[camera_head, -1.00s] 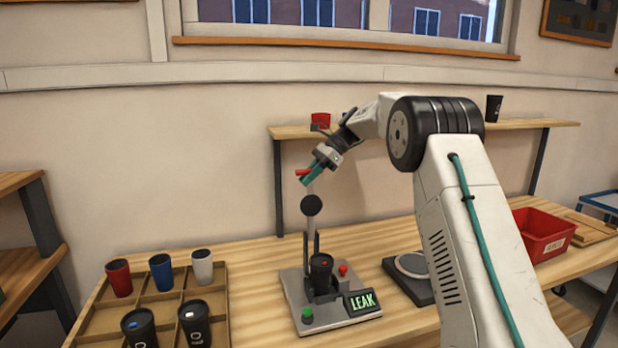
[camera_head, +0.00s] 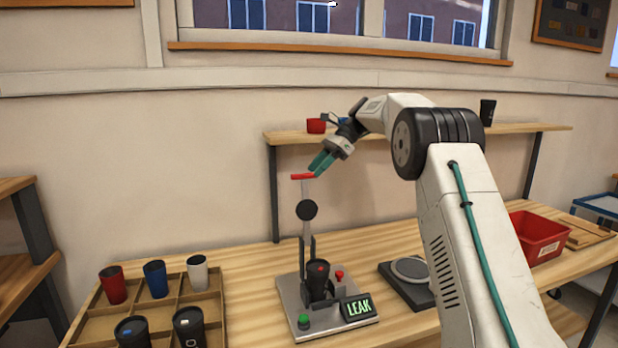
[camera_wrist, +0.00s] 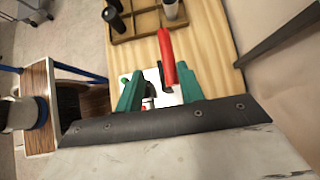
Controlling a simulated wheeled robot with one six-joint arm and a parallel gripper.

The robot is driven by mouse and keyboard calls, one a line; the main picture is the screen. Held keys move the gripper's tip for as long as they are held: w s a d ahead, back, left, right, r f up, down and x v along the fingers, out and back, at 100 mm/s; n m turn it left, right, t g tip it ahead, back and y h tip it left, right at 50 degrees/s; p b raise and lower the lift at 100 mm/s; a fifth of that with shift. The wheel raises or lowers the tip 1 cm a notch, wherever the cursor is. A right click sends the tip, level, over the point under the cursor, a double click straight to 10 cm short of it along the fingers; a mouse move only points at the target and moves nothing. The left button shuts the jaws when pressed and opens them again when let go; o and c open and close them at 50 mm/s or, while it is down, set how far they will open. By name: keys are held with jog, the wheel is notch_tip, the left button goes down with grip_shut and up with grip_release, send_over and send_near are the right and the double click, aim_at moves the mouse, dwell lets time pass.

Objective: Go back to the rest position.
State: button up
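My gripper (camera_head: 320,163) is at the end of my raised arm, up and to the right of the red lever handle (camera_head: 302,177). In the wrist view its two teal fingers (camera_wrist: 158,90) stand apart with nothing gripped between them. The red handle (camera_wrist: 166,55) shows just beyond the fingers. The lever belongs to a test stand (camera_head: 326,318) on the bench. A black cup (camera_head: 318,281) with a red spot stands upright in the stand. The stand's display (camera_head: 357,307) reads LEAK.
A wooden tray (camera_head: 218,330) of cups is at the left. A black scale-like plate (camera_head: 420,299) and a red bin (camera_head: 540,236) are at the right. A wall shelf (camera_head: 400,131) holding a red container (camera_head: 316,126) and a dark cup (camera_head: 487,112) runs behind my arm.

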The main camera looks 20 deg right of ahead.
jog(key=shift+v, duration=0.8)
jog(key=s+a+r+n+h, duration=0.2)
jog(key=s+a+n, duration=0.15)
jog(key=s, duration=0.55)
jog(key=s+a+r+n+h, duration=0.15)
jog(key=s+a, duration=0.25)
jog(key=s, duration=0.4)
jog(key=s+a+r+n+h, duration=0.1)
jog(key=s+a+r+n, duration=0.2)
jog(key=s, duration=0.6)
jog(key=s+f+n+h, duration=0.2)
jog(key=s+f+n, duration=0.3)
jog(key=s, duration=0.8)
jog(key=s+f+n+h, duration=0.2)
jog(key=s+f+n, duration=0.4)
jog(key=s+f, duration=0.4)
jog(key=s, duration=0.4)
jog(key=shift+f+t, duration=0.2)
jog(key=shift+t, duration=0.2)
